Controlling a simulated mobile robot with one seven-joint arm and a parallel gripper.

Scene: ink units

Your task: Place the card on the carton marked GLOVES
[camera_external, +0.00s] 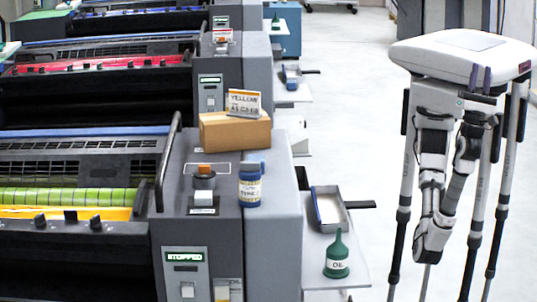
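A small upright card (244,102) with a yellow edge and dark print, its first line reading like YELLOW, stands on top of a brown carton (235,132). The carton sits on the grey console of the nearer printing unit. I cannot make out the word GLOVES on it or anywhere else. My arm is folded under my white body at the right. My gripper (480,77) points up there, its two dark fingers apart with nothing visible between them. It is far from the card and the carton.
A side shelf holds a tray (328,207) and a green OIL bottle (337,258). Open pale floor (362,120) lies between the units and me.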

